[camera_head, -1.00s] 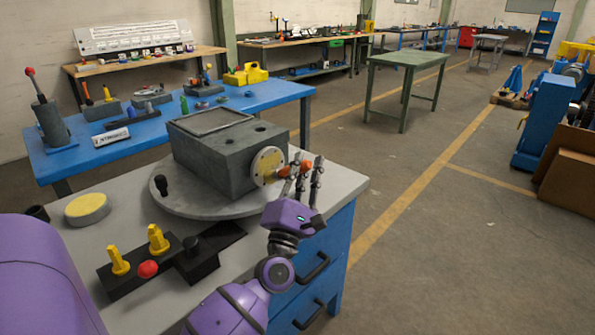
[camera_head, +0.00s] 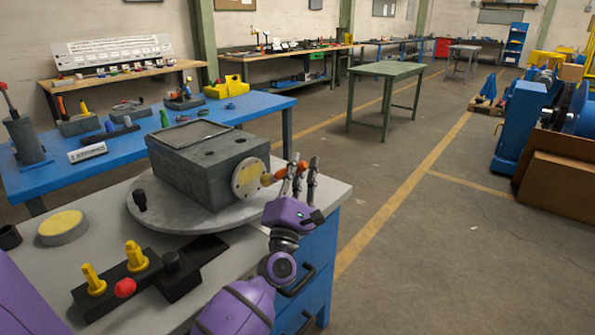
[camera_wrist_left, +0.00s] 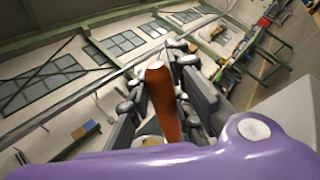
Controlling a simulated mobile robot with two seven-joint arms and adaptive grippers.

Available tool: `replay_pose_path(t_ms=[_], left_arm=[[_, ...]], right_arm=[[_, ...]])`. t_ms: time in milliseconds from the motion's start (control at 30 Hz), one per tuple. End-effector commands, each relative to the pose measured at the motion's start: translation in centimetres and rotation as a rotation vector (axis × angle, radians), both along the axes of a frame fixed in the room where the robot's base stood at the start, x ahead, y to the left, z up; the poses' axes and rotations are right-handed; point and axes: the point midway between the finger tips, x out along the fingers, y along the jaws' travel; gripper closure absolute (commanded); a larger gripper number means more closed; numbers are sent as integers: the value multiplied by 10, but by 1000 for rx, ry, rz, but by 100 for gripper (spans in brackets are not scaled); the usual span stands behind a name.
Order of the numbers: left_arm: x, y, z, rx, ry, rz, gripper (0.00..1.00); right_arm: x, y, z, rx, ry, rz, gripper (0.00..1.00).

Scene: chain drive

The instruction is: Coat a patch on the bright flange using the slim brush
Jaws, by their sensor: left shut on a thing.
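My left gripper (camera_head: 303,172) is shut on the slim brush (camera_head: 287,173), which has an orange handle and a yellow tip. The handle also shows between the fingers in the left wrist view (camera_wrist_left: 162,103). The brush points left at the bright flange (camera_head: 248,181), a pale round disc on the right side of a grey gear housing (camera_head: 195,172). Its tip is at or very near the flange face; I cannot tell if it touches. A yellow area shows on the face. The wrist view does not show the contact. My right gripper is not in view.
The housing stands on a round grey turntable (camera_head: 150,212) on a blue workbench. A round pot with yellow contents (camera_head: 62,227) is at left. A black block (camera_head: 115,288) with yellow-handled pieces and a red knob is in front. Open floor lies to the right.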

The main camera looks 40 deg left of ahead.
Motion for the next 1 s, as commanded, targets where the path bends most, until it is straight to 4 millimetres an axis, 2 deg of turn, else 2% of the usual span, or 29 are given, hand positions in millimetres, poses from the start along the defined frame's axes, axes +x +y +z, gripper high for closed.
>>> replay_pose_path(t_ms=[400, 733, 1000], left_arm=[[-33, 4, 1, 1, -1, 3, 100], [-47, 6, 0, 0, -1, 4, 100], [-71, 6, 0, 1, 0, 4, 100]], right_arm=[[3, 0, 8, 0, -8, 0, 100], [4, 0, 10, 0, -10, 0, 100], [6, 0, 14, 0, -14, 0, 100]])
